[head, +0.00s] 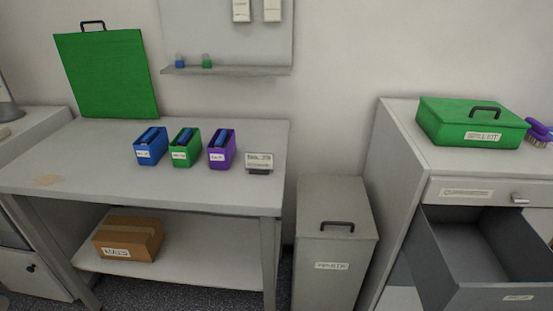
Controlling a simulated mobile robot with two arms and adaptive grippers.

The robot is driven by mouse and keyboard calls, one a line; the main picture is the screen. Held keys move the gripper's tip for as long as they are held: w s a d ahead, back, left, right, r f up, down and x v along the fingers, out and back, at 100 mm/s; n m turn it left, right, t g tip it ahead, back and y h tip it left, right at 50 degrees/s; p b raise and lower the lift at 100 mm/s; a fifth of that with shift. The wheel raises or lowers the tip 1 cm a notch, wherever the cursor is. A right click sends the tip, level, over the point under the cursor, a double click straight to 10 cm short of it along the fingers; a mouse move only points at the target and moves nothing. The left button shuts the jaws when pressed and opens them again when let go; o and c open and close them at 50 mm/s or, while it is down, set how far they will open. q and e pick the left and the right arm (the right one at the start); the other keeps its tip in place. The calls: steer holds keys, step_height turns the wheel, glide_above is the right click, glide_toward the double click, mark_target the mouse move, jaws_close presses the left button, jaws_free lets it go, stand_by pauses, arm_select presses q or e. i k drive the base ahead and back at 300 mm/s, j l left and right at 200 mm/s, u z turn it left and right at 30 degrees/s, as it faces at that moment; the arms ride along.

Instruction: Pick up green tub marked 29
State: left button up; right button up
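A small green tub (185,148) with a white label stands upright on the grey table (80,160), in the middle of a row of three. A blue tub (151,146) stands to its left and a purple tub (222,149) to its right. Each holds dark blue items. The labels are too small to read. A small sign (259,162) reading "No. 29" stands right of the purple tub. Neither of my grippers shows in the head view.
A large green panel (105,75) with a handle stands at the table's back left. A cardboard box (128,238) lies on the lower shelf. A grey bin (335,245) stands right of the table. An open drawer (480,240) juts out below a green case (470,122). The table front is clear.

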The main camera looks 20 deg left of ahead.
mark_target(185, 157)
steer(key=u, duration=1.3)
